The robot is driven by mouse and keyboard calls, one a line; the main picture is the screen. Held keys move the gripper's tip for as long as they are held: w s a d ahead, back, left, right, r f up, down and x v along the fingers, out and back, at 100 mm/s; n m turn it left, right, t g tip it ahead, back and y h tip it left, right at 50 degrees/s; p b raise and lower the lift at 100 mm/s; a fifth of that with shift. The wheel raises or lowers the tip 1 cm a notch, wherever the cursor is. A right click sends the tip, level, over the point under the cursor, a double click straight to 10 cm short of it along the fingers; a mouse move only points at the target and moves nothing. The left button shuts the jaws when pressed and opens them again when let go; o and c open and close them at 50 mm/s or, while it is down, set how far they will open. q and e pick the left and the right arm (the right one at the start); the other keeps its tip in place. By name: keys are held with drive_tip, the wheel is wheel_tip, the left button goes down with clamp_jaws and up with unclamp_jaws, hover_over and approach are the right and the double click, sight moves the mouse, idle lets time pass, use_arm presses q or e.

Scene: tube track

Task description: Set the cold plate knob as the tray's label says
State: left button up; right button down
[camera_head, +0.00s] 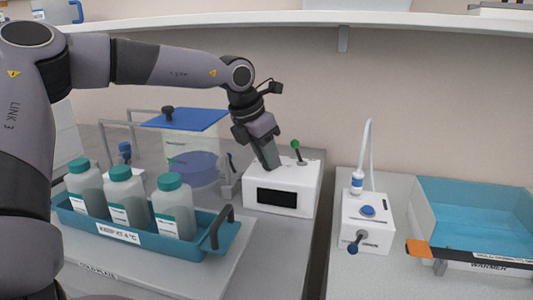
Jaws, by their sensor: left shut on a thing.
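A blue tray (170,243) with a label (118,233) that seems to read "KEEP AT 4 °C" stands on the grey cold plate (190,277), marked "COLD PLATE". Several grey bottles with teal caps stand in the tray. Behind it, at the right end of the plate, is a white control box (305,182) with a dark display; no reading is legible. My left gripper (271,165) points down onto the top of this box and is shut on the knob there, which its fingers hide. My right gripper is not in view.
A green-tipped lever (296,147) stands on the box just right of my gripper. Further right are a white device (366,222) with a blue knob and a blue basin (480,205) marked "WARMER". A clear blue-lidded container (187,120) stands behind the bottles. A shelf runs overhead.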

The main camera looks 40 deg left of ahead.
use_arm(q)
drive_tip(key=o, duration=1.1)
drive_tip(key=shift+c, duration=0.2)
drive_tip(key=v, duration=0.7)
